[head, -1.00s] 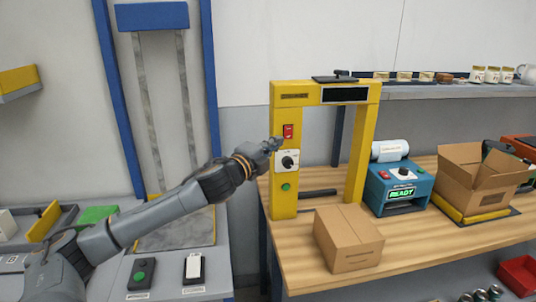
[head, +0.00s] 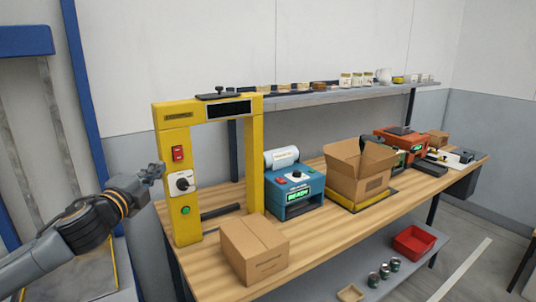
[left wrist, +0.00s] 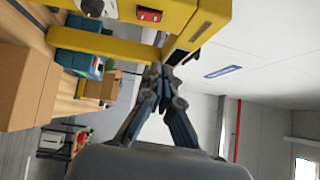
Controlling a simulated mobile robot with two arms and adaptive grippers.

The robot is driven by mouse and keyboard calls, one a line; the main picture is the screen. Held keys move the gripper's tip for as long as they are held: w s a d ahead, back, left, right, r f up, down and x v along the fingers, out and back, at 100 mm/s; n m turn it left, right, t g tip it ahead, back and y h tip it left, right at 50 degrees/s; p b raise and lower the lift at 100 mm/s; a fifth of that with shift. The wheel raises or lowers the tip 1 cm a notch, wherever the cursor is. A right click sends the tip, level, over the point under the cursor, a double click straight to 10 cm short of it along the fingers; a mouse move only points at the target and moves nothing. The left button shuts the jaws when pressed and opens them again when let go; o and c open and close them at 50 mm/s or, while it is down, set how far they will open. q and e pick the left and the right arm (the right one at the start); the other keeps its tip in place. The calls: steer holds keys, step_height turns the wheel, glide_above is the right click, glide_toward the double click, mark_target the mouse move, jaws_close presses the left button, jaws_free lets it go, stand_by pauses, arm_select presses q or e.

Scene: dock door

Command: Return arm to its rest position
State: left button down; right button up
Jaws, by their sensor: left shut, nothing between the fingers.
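My left gripper (head: 152,174) comes in from the left in the head view, just left of the yellow frame's near post. In the left wrist view its fingers (left wrist: 157,85) are together with nothing between them. The yellow frame (head: 251,155) stands on the wooden bench and carries a red switch (head: 178,153), a dark knob on a white plate (head: 181,184) and a green button (head: 185,210). In the head view a small gap appears between the fingertips and the post; contact is hard to rule out. My right gripper is not in view.
A closed carton (head: 254,250) sits in front of the frame on the bench (head: 330,232). Behind it are a blue device reading READY (head: 295,188) and an open carton (head: 358,174). A shelf (head: 330,97) with jars runs along the wall. A red bin (head: 413,242) is below.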

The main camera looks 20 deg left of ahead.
arm_select(q)
steer(key=s+d+f+n+g, duration=0.2)
steer(key=s+d+f+n, duration=0.15)
steer(key=f, duration=0.65)
steer(key=s+d+f+n+g+y, duration=0.1)
steer(key=s+d+f+n+g, duration=0.2)
steer(key=f, duration=0.6)
steer(key=s+d+f+n+g, duration=0.25)
steer(key=s+f, duration=0.25)
steer(key=f, duration=0.5)
steer(key=s+d+f+n+g+h, duration=0.1)
steer(key=s+d+f+n+g, duration=0.15)
steer(key=s+d+f, duration=0.35)
steer(key=s+d+f+n+g+h, duration=0.1)
steer(key=s+d+f+n+g, duration=0.2)
steer(key=s, duration=0.5)
steer(key=s+d+f+n+g, duration=0.1)
steer(key=s+d+f+g, duration=0.15)
steer(key=s+d, duration=0.4)
step_height(320, 180, down, 25)
steer(key=s+a, duration=0.1)
steer(key=s, duration=0.1)
steer(key=s+a+f+g, duration=0.2)
steer(key=s+a+f, duration=0.1)
steer(key=s+f, duration=1.3)
steer(key=shift+s+a+f, duration=0.15)
steer(key=shift+s+f, duration=0.15)
steer(key=shift+f, duration=0.2)
